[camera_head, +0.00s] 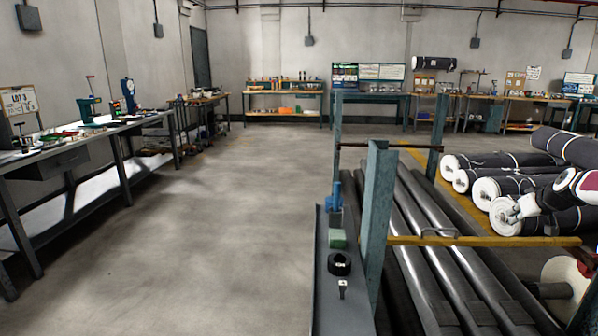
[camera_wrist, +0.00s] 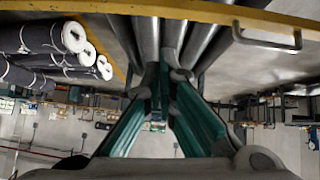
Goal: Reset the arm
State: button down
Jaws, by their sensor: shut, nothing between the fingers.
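My gripper (camera_wrist: 164,72) shows in the wrist view, with its two long teal fingers reaching up the picture and their tips close together. It is shut and holds nothing. Long grey rolls (camera_wrist: 175,38) lie beyond the fingertips, apart from them as far as I can tell. In the head view, part of my arm (camera_head: 570,184) shows at the right edge, white and dark with a reddish ring. I cannot clearly make out the gripper's fingers there. The grey rolls (camera_head: 440,240) lie in a rack at the lower right.
The rack has teal posts (camera_head: 377,215) and a yellow bar (camera_head: 470,241). A narrow grey shelf (camera_head: 325,300) holds a black tape roll (camera_head: 340,264) and a green block (camera_head: 338,239). Dark wrapped rolls (camera_head: 500,160) are stacked at right. A workbench (camera_head: 75,145) stands left. The middle floor is clear.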

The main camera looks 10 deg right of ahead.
jog(key=w+a+r+n+g+y, duration=0.15)
jog(key=a+r, duration=0.25)
jog(key=a, duration=0.6)
jog(key=w+a+r+n, duration=0.1)
jog(key=w+a+r, duration=0.15)
jog(key=a, duration=0.65)
jog(key=s+a+r+g, duration=0.1)
jog(key=s+a+r, duration=0.25)
jog(key=a, duration=0.45)
jog(key=s+a+r+g, duration=0.1)
jog(key=s+a+r, duration=0.1)
jog(key=s+a, duration=0.5)
jog(key=s+a+r+g, duration=0.1)
jog(key=s+a+r, duration=0.15)
jog(key=a, duration=0.75)
jog(key=s+a+f+g+y, duration=0.1)
jog(key=s+a, duration=0.4)
jog(key=s, duration=0.6)
jog(key=s+a+f+g, duration=0.15)
jog(key=s+a, duration=0.35)
jog(key=s, duration=0.5)
jog(key=s+a+f+y, duration=0.15)
jog(key=s+a, duration=0.35)
jog(key=s, duration=0.6)
notch_tip(320, 180, up, 15)
jog(key=t+p, duration=0.2)
jog(key=p, duration=1.1)
jog(key=shift+t+h+p, duration=0.4)
jog(key=shift+w+d, duration=0.1)
